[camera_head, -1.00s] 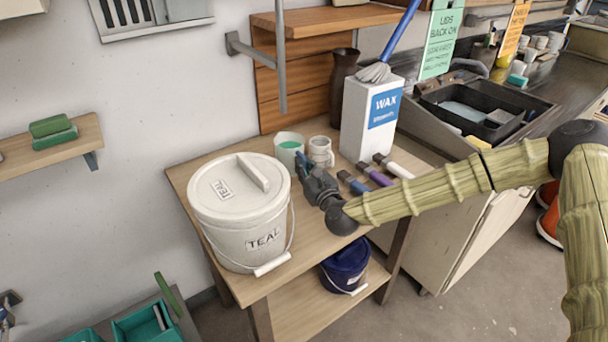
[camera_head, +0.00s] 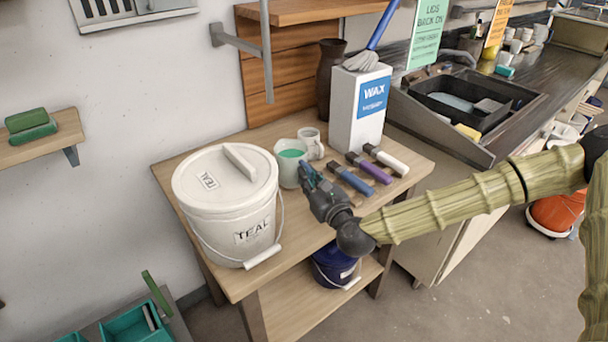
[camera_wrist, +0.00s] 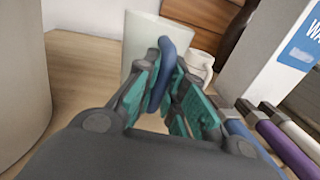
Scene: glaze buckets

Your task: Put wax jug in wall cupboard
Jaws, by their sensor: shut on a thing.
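A pale jug (camera_head: 287,174) with green contents and a blue handle is by the back of the wooden table. In the wrist view the jug (camera_wrist: 141,38) stands upright in front of my fingers. My gripper (camera_head: 309,177) is shut on its blue handle, which runs between the teal finger pads in the wrist view. I cannot tell whether the jug's base clears the tabletop. A white box marked WAX (camera_head: 361,112) stands to the right. I cannot pick out a wall cupboard for certain.
A lidded TEAL bucket (camera_head: 225,215) stands close left of the jug. A white mug (camera_head: 312,142) is just behind, and several dark-ended tools (camera_head: 368,168) lie to the right. A wooden shelf (camera_head: 300,12) and metal bracket overhang the back. A blue bucket (camera_head: 338,265) sits below.

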